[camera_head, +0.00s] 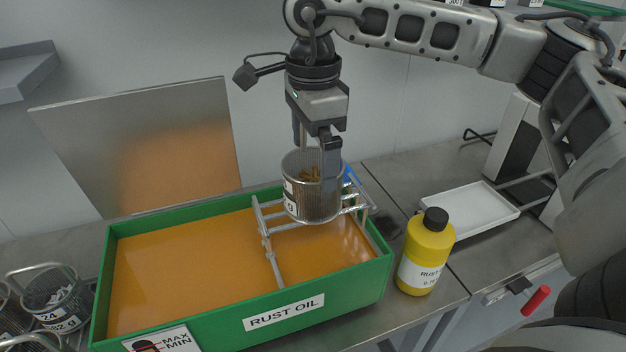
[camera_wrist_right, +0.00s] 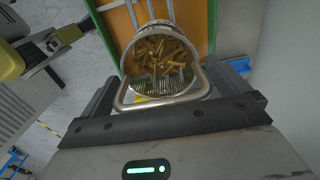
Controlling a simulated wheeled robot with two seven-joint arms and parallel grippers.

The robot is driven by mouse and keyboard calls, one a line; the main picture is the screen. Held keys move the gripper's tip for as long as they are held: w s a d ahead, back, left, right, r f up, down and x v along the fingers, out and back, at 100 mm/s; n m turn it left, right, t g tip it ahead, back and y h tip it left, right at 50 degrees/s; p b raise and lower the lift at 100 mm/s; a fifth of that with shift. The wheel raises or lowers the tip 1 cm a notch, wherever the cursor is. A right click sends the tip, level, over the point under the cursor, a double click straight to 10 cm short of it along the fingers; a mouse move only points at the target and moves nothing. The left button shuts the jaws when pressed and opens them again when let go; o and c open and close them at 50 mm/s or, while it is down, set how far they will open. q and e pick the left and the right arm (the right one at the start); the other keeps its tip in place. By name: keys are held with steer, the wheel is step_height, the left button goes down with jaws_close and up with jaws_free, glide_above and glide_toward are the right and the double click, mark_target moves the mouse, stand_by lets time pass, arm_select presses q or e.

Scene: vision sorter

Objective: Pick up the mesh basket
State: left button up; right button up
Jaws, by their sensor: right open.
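A round wire mesh basket (camera_head: 311,203) with a white label and brass-coloured pieces inside is at the metal rack (camera_head: 268,238) over the right part of the green rust oil tank (camera_head: 240,337). It looks upright; I cannot tell whether it rests on the rack. My right gripper (camera_head: 318,150) points down above the basket, its jaws open. In the right wrist view, the basket (camera_wrist_right: 158,27) lies ahead, and its bent wire handle (camera_wrist_right: 163,103) reaches back between the open fingers (camera_wrist_right: 165,95). Contact with the handle cannot be told. My left gripper is not in view.
Several other mesh baskets (camera_head: 57,298) stand left of the tank. A yellow bottle (camera_head: 427,252) stands right of it, near a white tray (camera_head: 470,209). A metal panel (camera_head: 140,145) rises behind the tank. A red-handled lever (camera_head: 537,300) is at the bench's front right.

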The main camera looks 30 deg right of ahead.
steer(key=c, duration=1.5)
steer(key=shift+r, duration=0.1)
steer(key=shift+c, duration=1)
